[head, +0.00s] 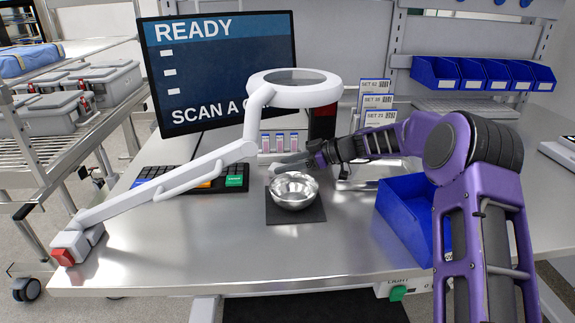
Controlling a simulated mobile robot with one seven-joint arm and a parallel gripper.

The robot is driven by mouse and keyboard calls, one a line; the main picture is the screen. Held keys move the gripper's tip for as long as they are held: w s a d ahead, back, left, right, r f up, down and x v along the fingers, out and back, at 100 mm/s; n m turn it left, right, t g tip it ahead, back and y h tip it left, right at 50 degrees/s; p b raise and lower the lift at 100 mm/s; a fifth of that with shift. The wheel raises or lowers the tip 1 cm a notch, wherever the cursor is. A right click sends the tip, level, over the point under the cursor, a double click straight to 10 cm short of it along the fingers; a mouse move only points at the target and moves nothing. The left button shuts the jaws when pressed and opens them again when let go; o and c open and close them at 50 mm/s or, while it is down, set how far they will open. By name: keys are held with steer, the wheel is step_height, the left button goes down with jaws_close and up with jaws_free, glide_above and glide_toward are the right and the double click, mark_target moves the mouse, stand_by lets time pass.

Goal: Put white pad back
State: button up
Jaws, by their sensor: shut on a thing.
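My gripper (290,163) reaches in from the right, over the back edge of a shiny metal bowl (294,191). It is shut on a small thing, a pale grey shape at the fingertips. The shape is too small to tell whether it is the white pad. The bowl stands upright on a dark square mat (285,216) on the metal table (190,255). I cannot make out a white pad for certain elsewhere in view.
A white ring-lamp arm (205,172) crosses the left side. A keyboard (165,180) and a monitor (222,70) stand behind it. A blue bin (405,215) is under my arm at right. Pink-labelled vials (280,142) stand behind my gripper. The front left tabletop is clear.

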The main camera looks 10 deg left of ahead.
steer(key=o, duration=1)
steer(key=shift+o, duration=0.2)
steer(key=shift+d+r, duration=0.1)
steer(key=shift+d, duration=0.05)
steer(key=v, duration=1.1)
steer(key=shift+d+r, duration=0.1)
steer(key=shift+d, duration=0.2)
